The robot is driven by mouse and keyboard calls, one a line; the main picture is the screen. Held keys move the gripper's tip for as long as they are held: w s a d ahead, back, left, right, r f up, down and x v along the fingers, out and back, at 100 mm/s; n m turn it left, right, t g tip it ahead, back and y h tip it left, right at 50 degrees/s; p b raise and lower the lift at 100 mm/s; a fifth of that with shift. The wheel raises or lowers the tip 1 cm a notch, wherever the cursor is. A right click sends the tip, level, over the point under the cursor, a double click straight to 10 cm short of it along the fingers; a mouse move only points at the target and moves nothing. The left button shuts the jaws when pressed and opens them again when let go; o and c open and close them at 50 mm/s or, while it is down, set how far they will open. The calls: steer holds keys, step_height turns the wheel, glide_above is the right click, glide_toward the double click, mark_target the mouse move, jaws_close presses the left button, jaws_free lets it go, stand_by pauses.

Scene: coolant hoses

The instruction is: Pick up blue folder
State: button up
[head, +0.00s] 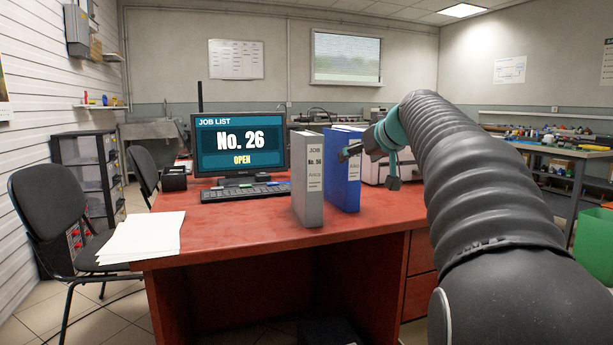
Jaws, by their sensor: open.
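The blue folder (341,180) stands upright on the red desk (250,241), with a white spine label facing me. It is to the right of a grey folder (308,178), with a small gap between them. My gripper (347,152), dark with teal parts, is at the upper part of the blue folder. Its jaws are open, and one finger shows in front of the folder's upper right. I cannot tell whether it touches the folder. The other finger hangs lower, to the right of the folder.
A paper stack (144,236) lies at the desk's left front. A light-coloured machine (377,174) stands behind the gripper. The desk's front middle is clear.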

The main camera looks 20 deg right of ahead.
mark_target(340, 167)
steer(key=w+d+r, duration=0.2)
steer(key=w+d, duration=0.1)
steer(key=d, duration=0.1)
steer(key=w+f+t, duration=0.1)
steer(key=w+f, duration=0.5)
steer(key=w, duration=0.5)
steer(key=shift+w+a+f+p, duration=0.2)
steer(key=shift+w+a+p, duration=0.15)
steer(key=shift+a+p, duration=0.1)
steer(key=shift+r, duration=0.1)
jaws_close()
